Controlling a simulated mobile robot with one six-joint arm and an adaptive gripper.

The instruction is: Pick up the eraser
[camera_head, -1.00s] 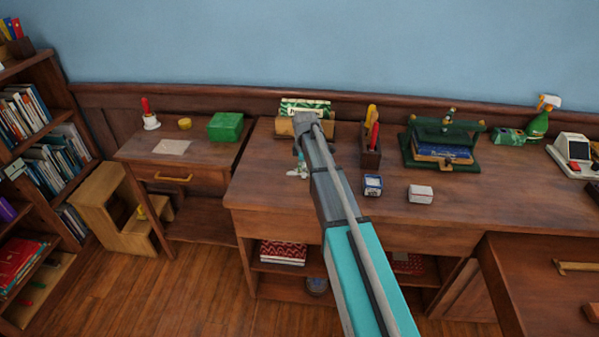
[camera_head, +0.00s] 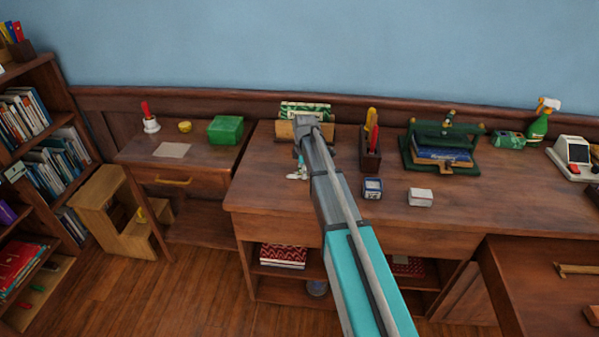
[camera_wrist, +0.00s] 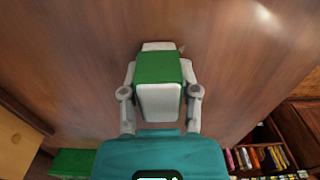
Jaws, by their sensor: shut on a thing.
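The eraser (camera_wrist: 158,68) is a block with a green sleeve and white ends. It sits between the two fingers of my gripper (camera_wrist: 159,78) in the wrist view. The fingers are closed against its two sides. The brown desk top (camera_wrist: 75,65) lies behind it; I cannot tell whether the eraser touches it. In the head view my gripper (camera_head: 297,172) shows only as a small light part over the left part of the desk. My arm hides the rest there, and the eraser cannot be made out.
A pen holder (camera_head: 370,158), a small blue-and-white box (camera_head: 372,188) and a white box (camera_head: 420,197) stand right of my arm. A green box (camera_head: 225,129) sits on the left side table. A tan rack (camera_head: 287,130) stands behind my gripper. The desk's front left is clear.

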